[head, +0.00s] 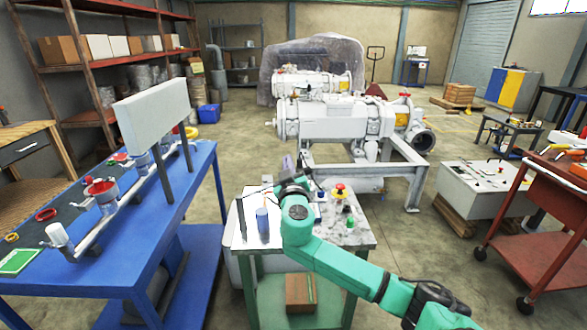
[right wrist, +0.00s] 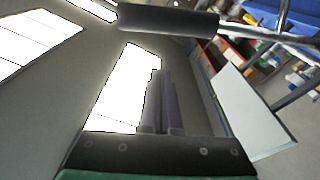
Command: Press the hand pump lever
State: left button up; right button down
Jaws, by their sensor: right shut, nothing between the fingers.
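The lever shows in the right wrist view as a dark cylindrical grip (right wrist: 168,20) on a metal rod that runs off to the right. My right gripper (right wrist: 160,78) has its two fingers together with nothing between them. The grip lies across the picture beyond the fingertips, and a gap shows between them in the picture. In the head view my right gripper (head: 288,162) points upward above the small table (head: 345,234). I cannot clearly make out the lever there; my arm covers part of the tabletop. My left gripper is in neither view.
A blue cylinder (head: 262,223) and a red-topped button (head: 340,190) stand on the small table. A blue workbench (head: 185,205) is at left, a large white pump unit (head: 335,120) behind, and a red cart (head: 540,215) at right. Open floor lies between.

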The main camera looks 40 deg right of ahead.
jog(key=shift+x, duration=0.8)
jog(key=f, duration=0.1)
jog(key=s+f, duration=0.1)
jog(key=f, duration=0.1)
jog(key=shift+s+d+f+p, duration=0.25)
jog(key=shift+s+d+p, duration=0.05)
jog(key=shift+s+d, duration=0.1)
jog(key=shift+a, duration=0.1)
